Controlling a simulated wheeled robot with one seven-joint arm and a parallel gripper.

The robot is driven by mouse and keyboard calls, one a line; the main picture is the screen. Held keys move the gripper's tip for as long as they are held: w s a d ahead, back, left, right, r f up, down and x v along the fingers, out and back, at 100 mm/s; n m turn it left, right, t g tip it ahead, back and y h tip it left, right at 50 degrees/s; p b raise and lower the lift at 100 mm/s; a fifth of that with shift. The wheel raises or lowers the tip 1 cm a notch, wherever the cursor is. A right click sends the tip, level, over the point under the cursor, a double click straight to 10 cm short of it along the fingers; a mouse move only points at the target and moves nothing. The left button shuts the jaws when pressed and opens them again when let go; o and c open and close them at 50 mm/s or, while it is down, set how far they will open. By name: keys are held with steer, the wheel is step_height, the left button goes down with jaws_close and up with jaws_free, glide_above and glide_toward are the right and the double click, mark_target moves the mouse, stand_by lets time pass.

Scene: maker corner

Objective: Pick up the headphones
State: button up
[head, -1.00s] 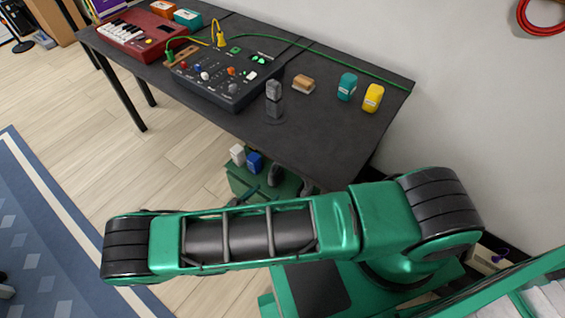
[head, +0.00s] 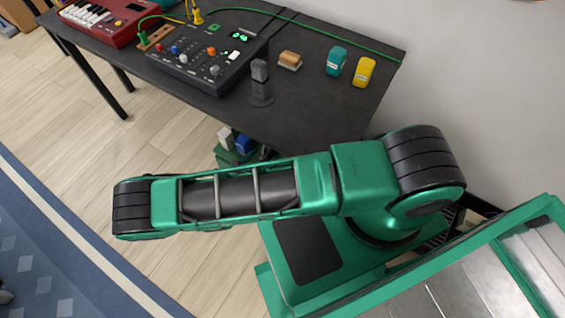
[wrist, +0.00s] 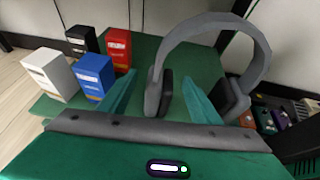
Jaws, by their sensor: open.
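The grey headphones (wrist: 263,65) stand upright on a green surface (wrist: 143,50) in the wrist view, band arching up. One dark ear cup is at the left, the other at the right. My gripper (wrist: 158,80) is open, its two teal fingers pointing towards the headphones. In the picture the left ear cup lies between the fingers; whether they reach around it in depth I cannot tell. The right ear cup lies to the right of the right finger. In the head view I cannot make out the headphones or my gripper, behind my arm.
White (wrist: 47,73), blue (wrist: 93,75), black (wrist: 82,42) and red (wrist: 118,48) boxes stand left of the headphones. Small coloured items (wrist: 280,118) lie at the right. A dark table (head: 300,105) with a mixer (head: 205,55) stands above the green surface.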

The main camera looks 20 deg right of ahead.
mark_target(266, 153)
steer(key=x, duration=0.4)
steer(key=shift+a, duration=0.1)
steer(key=c, duration=1.3)
steer(key=shift+r, duration=0.15)
